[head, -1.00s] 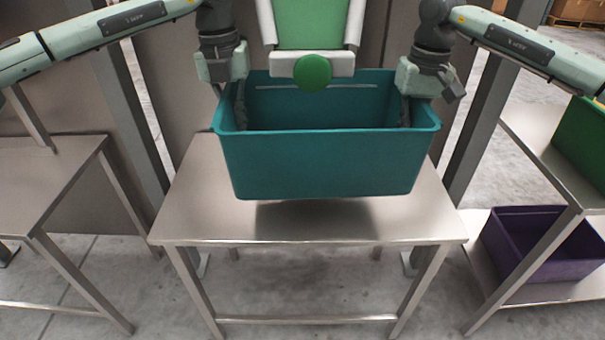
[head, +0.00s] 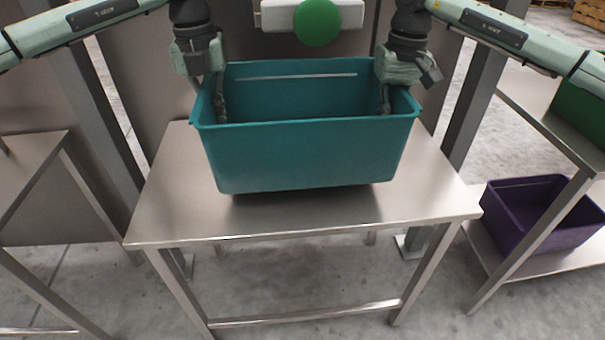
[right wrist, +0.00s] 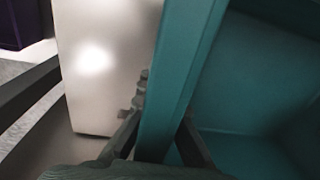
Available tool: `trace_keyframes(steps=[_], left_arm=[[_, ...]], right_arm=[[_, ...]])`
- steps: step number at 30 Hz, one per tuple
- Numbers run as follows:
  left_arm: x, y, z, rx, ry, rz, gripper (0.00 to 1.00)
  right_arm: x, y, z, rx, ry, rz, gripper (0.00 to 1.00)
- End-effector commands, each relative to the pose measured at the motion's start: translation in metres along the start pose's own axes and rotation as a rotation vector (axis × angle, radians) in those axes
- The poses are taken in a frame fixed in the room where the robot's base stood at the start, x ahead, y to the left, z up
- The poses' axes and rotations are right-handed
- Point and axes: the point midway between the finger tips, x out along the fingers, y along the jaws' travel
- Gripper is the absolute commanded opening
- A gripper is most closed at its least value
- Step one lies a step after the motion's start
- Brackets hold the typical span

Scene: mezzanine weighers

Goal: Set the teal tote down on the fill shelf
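The teal tote (head: 305,158) is upright and looks empty, over a steel table-like shelf (head: 165,205). A dark shadow lies just under its base; it seems slightly above the surface, but I cannot tell whether any edge touches. My left gripper (head: 221,104) is on the tote's left end wall. My right gripper (head: 384,97) is on the right end wall. In the right wrist view, the tote's wall (right wrist: 180,75) runs between the fingers of my right gripper (right wrist: 160,138), one on each side. The left fingers are partly hidden inside the tote.
A green dome (head: 317,22) on a white housing stands behind the tote. A purple tote (head: 535,228) sits on a low shelf at right, with a green tote (head: 582,108) above. Another steel table (head: 30,165) is at left. The shelf is bare around the teal tote.

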Motion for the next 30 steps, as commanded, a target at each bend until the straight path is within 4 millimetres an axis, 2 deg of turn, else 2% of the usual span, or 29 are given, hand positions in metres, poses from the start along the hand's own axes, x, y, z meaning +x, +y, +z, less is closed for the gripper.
trace_keyframes(steps=[4,11,30], left_arm=[[0.001,0.001,-0.001,0.001,0.002,0.006,0.00],[0.006,0.001,-0.001,0.001,0.002,0.006,0.00],[0.054,0.003,-0.001,0.001,0.002,0.006,0.00]], right_arm=[[-0.003,-0.001,-0.001,0.000,0.005,-0.002,0.00],[0.002,0.000,-0.001,0.000,0.004,-0.002,0.00],[0.050,0.002,-0.001,0.000,0.004,-0.002,0.00]])
